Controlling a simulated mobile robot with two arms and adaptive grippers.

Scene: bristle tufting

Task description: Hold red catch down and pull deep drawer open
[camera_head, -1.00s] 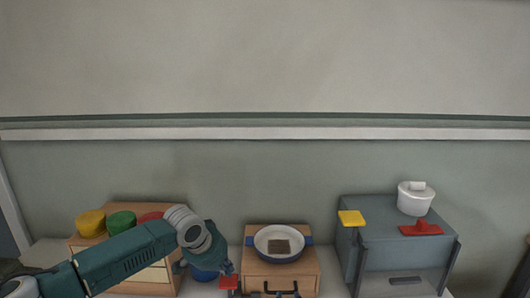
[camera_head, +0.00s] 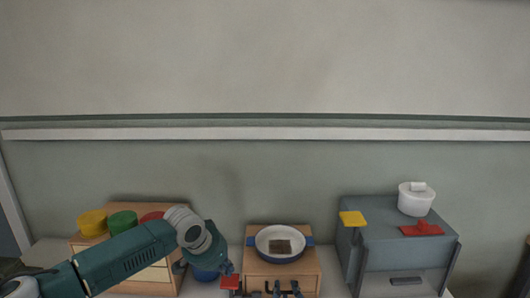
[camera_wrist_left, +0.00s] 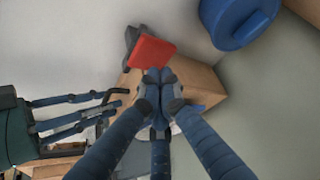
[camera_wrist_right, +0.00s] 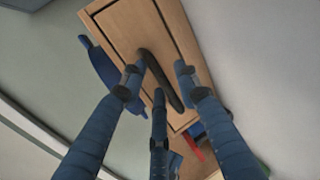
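The wooden drawer unit (camera_head: 256,276) stands at the middle front. Its dark bar handle (camera_wrist_right: 164,80) shows in the right wrist view. The red catch (camera_head: 229,282) sticks out at the unit's left side and also shows in the left wrist view (camera_wrist_left: 152,52). My left gripper (camera_wrist_left: 158,76) has its fingertips together right at the catch's edge; I cannot tell whether they press on it. My right gripper (camera_wrist_right: 162,72) is open, with its fingers spread about the handle; it also shows at the unit's front in the head view (camera_head: 284,290). The drawer front looks closed.
A pan (camera_head: 279,254) with a brown block sits on the unit. A blue round thing (camera_wrist_left: 238,22) lies behind the catch. A wooden cabinet with coloured lids (camera_head: 122,220) stands left; a grey cabinet (camera_head: 385,262) with a white pot (camera_head: 415,203) stands right.

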